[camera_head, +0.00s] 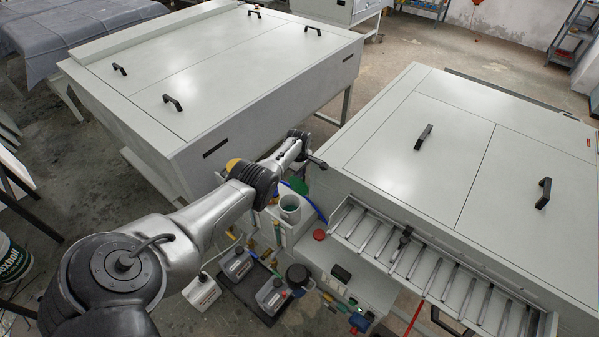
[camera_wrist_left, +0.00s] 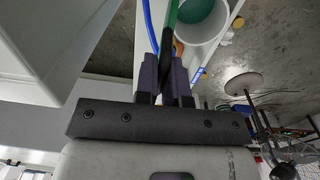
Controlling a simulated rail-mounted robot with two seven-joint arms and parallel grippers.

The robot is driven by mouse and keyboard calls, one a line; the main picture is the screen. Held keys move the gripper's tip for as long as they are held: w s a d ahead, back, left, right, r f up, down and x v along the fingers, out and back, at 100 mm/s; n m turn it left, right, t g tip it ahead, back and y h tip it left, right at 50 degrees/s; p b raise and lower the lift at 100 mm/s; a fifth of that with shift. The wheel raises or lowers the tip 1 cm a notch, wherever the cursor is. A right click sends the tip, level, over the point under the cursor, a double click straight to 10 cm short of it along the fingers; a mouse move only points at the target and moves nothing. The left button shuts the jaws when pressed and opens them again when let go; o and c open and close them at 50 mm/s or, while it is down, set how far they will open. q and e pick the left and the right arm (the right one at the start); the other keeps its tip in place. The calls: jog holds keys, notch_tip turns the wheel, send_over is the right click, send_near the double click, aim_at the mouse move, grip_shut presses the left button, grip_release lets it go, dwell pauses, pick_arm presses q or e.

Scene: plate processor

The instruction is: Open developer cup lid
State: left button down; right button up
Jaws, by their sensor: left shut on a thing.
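The developer cup (camera_head: 290,208) is a white, round, open-topped cup beside the right-hand machine, and it also shows in the left wrist view (camera_wrist_left: 206,42) with green inside. A green piece, apparently its lid (camera_head: 298,184), stands behind the cup in the head view. In the left wrist view, my left gripper (camera_wrist_left: 168,66) has its purple fingers shut on a thin green and dark edge (camera_wrist_left: 169,35), which looks like this lid seen edge-on, beside the cup's mouth. In the head view my left arm reaches over the cup area, and the fingertips are hard to make out. My right gripper is not in view.
A large grey machine (camera_head: 225,75) with black handles stands at the back left. Another (camera_head: 440,150) with a roller rack (camera_head: 430,262) stands at the right. A blue hose (camera_head: 318,212) runs by the cup. Several bottles (camera_head: 272,294) stand on the floor below.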

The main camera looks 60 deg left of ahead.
pick_arm(q)
jog(key=c, duration=1.3)
grip_release()
jog(key=shift+o, duration=0.2)
jog(key=shift+r, duration=0.1)
notch_tip(320, 180, up, 6)
jog(key=p, duration=0.4)
jog(key=shift+r+p, duration=0.1)
jog(key=shift+p, duration=0.25)
notch_tip(320, 180, up, 8)
jog(key=shift+s+f+p, duration=0.2)
jog(key=shift+f+p, duration=0.05)
jog(key=shift+p, duration=0.1)
